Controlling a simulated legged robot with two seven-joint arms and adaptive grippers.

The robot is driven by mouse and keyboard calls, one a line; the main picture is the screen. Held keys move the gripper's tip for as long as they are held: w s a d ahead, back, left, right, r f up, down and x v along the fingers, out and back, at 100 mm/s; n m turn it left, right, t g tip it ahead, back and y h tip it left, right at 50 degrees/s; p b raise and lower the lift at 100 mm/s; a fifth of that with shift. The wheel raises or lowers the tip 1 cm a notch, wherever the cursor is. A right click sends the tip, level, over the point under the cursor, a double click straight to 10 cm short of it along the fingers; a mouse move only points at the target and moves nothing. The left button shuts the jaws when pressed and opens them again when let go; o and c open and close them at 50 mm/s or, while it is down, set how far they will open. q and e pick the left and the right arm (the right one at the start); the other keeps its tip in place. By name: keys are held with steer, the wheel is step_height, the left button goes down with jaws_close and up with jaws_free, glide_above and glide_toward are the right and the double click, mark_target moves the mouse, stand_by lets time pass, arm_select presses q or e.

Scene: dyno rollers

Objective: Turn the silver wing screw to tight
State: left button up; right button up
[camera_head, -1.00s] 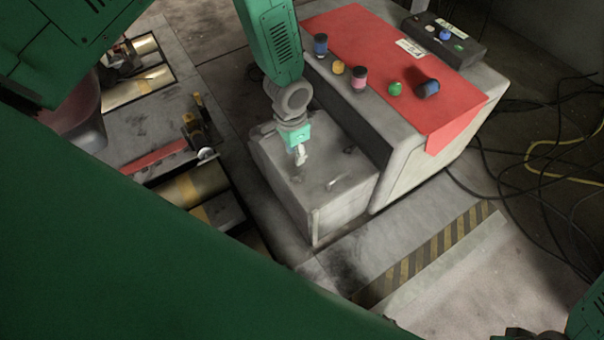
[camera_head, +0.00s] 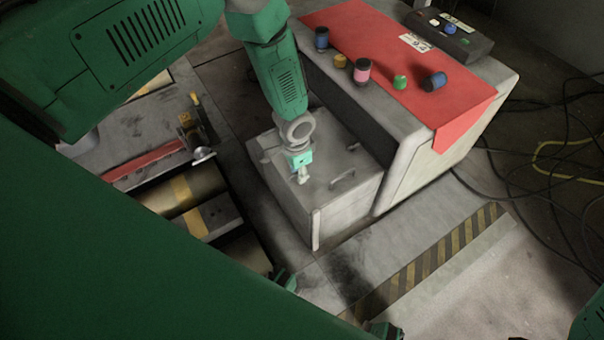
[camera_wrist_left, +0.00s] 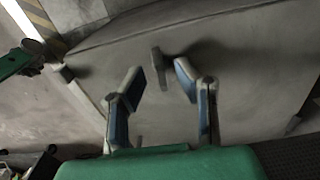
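My left gripper (camera_head: 301,174) points down over the top of the low grey box (camera_head: 330,218) in the head view. In the left wrist view its two fingers (camera_wrist_left: 158,76) are apart, with nothing held. A small flat grey metal piece, which looks like the wing screw (camera_wrist_left: 160,63), stands on the box between and just beyond the fingertips. I cannot tell whether a finger touches it. In the head view the gripper seems to cover it. A thin handle-like fitting (camera_head: 343,181) lies right of the gripper. My right gripper cannot be made out.
A larger grey cabinet with a red mat (camera_head: 385,65) stands behind, holding several small coloured knobs and a dark button box (camera_head: 445,35). A bench with rollers (camera_head: 190,190) lies at the left. Cables (camera_head: 560,160) cover the floor at right; a striped strip (camera_head: 430,255) lies in front.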

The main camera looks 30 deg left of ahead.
arm_select(q)
steer(key=shift+a+f, duration=0.15)
jaws_close()
steer(key=shift+m, duration=0.4)
steer(key=m+p, duration=0.1)
steer(key=m, duration=0.5)
steer(key=shift+s+m+p, duration=0.1)
steer(key=shift+m+p, duration=0.2)
steer(key=shift+p, duration=0.1)
steer(key=m, duration=0.4)
steer(key=shift+m, duration=0.3)
steer(key=m, duration=0.5)
steer(key=shift+m, duration=0.3)
